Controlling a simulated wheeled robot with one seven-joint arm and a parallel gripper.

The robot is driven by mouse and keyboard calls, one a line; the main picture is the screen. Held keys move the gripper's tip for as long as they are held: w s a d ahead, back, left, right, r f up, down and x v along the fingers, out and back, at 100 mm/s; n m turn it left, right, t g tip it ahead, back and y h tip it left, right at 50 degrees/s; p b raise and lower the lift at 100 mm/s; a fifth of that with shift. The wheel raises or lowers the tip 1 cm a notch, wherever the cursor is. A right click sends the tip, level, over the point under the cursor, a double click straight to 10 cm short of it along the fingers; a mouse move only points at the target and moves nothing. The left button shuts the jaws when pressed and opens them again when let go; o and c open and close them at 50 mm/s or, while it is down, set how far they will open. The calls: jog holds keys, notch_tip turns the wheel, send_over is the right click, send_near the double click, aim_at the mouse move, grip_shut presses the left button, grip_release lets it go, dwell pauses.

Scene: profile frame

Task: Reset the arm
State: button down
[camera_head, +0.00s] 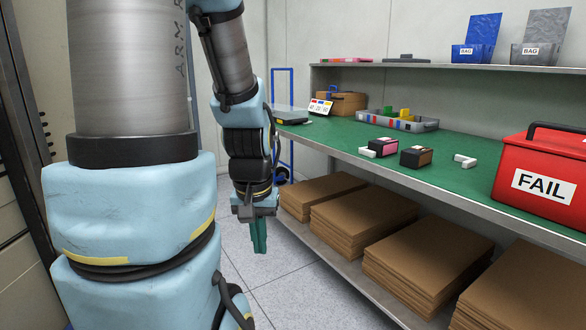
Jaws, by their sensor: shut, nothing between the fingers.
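My arm hangs down at the left of the head camera view, with large light-blue joints and metal links. My gripper (259,236) is at its lower end, pointing down with its green fingers together and nothing between them. It hangs over the floor, in front of the left end of the workbench (465,185) and apart from it.
A red FAIL box (543,180) stands at the bench's right. Small boxes (416,156), a grey parts tray (397,121) and a cardboard box (345,102) sit behind. Cardboard stacks (362,217) fill the lower shelf. Floor (285,285) beneath my gripper is clear.

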notch_tip(320, 180, up, 18)
jog(key=p, duration=1.5)
jog(key=shift+f, duration=0.2)
